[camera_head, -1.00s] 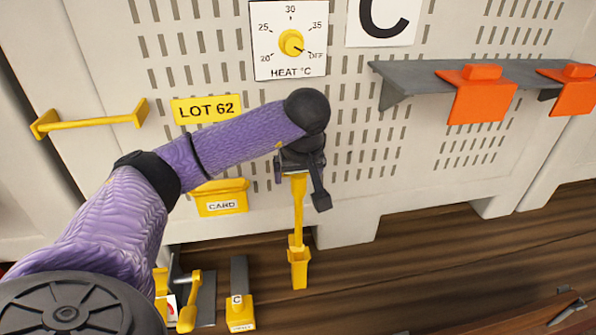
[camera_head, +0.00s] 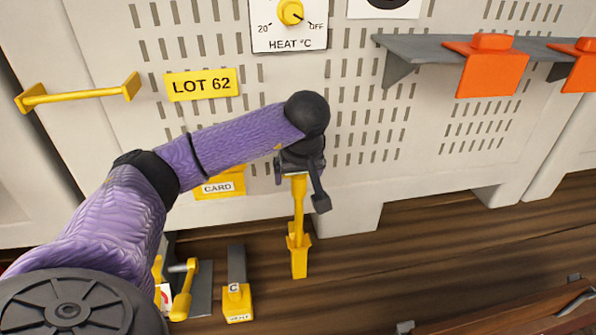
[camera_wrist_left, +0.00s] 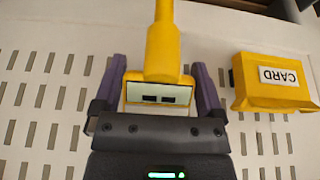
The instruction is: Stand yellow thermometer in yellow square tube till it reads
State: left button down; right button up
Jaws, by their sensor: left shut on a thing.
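My left gripper (camera_head: 298,172) is shut on the top of the yellow thermometer (camera_head: 298,200), which hangs upright below it. In the left wrist view the thermometer (camera_wrist_left: 160,60) sits between the fingers (camera_wrist_left: 160,95), and its small display (camera_wrist_left: 148,97) shows two dark dashes. The yellow square tube (camera_head: 299,264) is directly under the thermometer in the head view. The thermometer's lower end meets the tube's mouth, and its tip is hidden; I cannot tell how deep it is. My right gripper is not in view.
The pale slotted wall carries a LOT 62 plate (camera_head: 202,84), a heat dial (camera_head: 290,14), a CARD holder (camera_head: 220,184) and a yellow bar (camera_head: 80,93). A grey shelf (camera_head: 420,56) with orange clips is at right.

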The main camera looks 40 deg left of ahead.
aim_at(298, 211)
pick_arm(q)
jog(key=shift+f+b, duration=3.6)
jog(key=shift+f, duration=1.35)
